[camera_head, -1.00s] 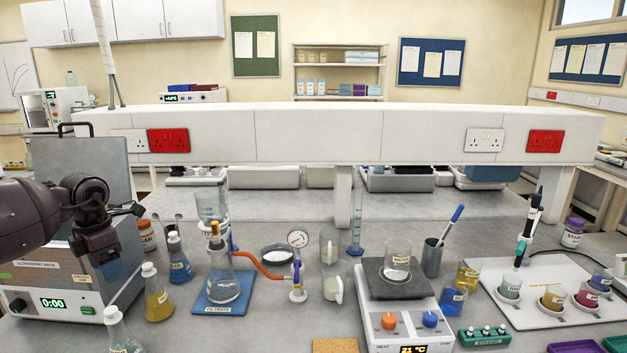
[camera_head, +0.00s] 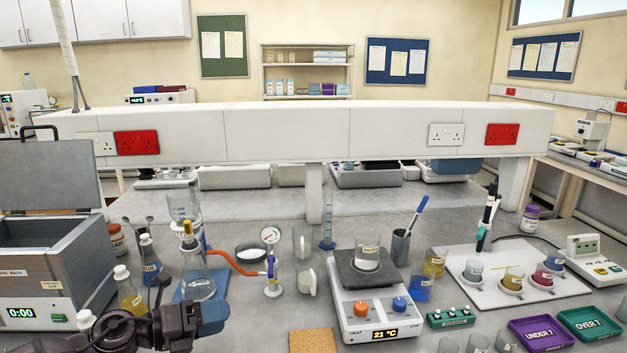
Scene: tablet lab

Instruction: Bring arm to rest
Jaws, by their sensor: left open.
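My left gripper (camera_head: 212,316), dark with a grey-blue end, is low at the bottom left of the head view. It is in front of the blue-based filter flask (camera_head: 198,284) and overlaps the near part of its base. It is open, and I see nothing held in it. My left arm comes in along the bottom edge. My right arm and gripper are not in the picture.
The ultrasonic bath (camera_head: 50,275) stands open at the left, beside a yellow flask (camera_head: 129,298). A hotplate (camera_head: 375,312) with a beaker stands right of centre. A cork mat (camera_head: 313,342) and purple (camera_head: 541,331) and green (camera_head: 590,321) trays lie at the front.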

